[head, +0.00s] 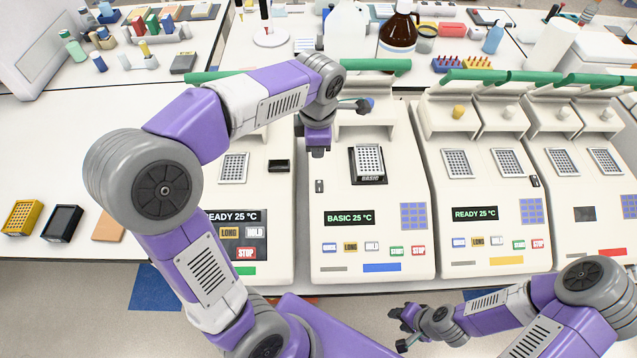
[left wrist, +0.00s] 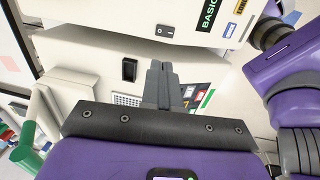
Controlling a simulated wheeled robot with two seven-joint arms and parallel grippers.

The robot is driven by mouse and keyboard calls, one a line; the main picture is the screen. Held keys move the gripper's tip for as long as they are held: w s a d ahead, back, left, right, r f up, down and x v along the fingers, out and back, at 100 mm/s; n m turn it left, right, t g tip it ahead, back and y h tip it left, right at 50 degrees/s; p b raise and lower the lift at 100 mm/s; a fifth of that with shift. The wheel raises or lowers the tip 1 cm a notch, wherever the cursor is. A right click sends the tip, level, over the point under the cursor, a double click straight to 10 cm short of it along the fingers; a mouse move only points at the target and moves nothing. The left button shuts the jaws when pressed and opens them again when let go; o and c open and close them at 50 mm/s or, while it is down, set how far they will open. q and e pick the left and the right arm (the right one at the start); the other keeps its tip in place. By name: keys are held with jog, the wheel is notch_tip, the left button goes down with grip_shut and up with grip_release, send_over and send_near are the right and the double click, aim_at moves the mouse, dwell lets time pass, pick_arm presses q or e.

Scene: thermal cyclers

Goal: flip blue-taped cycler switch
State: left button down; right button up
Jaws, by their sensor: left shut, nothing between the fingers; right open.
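The blue-taped cycler (head: 370,225) stands in the middle of the bench, lid raised, its display reading BASIC 25 °C. Its blue tape (head: 382,268) is on the front edge. A small black rocker switch (head: 319,186) is at the left of its top face; in the left wrist view the switch (left wrist: 165,30) lies beyond the fingertips. My right gripper (head: 398,328) is open and empty, low before the bench.
The green-taped cycler (head: 260,180) stands to the left, partly behind my left arm. A yellow-taped cycler (head: 487,220) and a red-taped one (head: 590,210) stand to the right. Raised lids with green bars line the back. Bottles and racks stand on the rear bench.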

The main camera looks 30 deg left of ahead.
aim_at(318, 182)
pick_arm(q)
jog(key=shift+r, duration=0.15)
jog(key=f, duration=0.4)
jog(key=w+f+b, duration=0.1)
jog(key=f, duration=0.4)
jog(key=a+f+b, duration=0.1)
jog(key=f, duration=0.4)
jog(key=shift+w, duration=0.25)
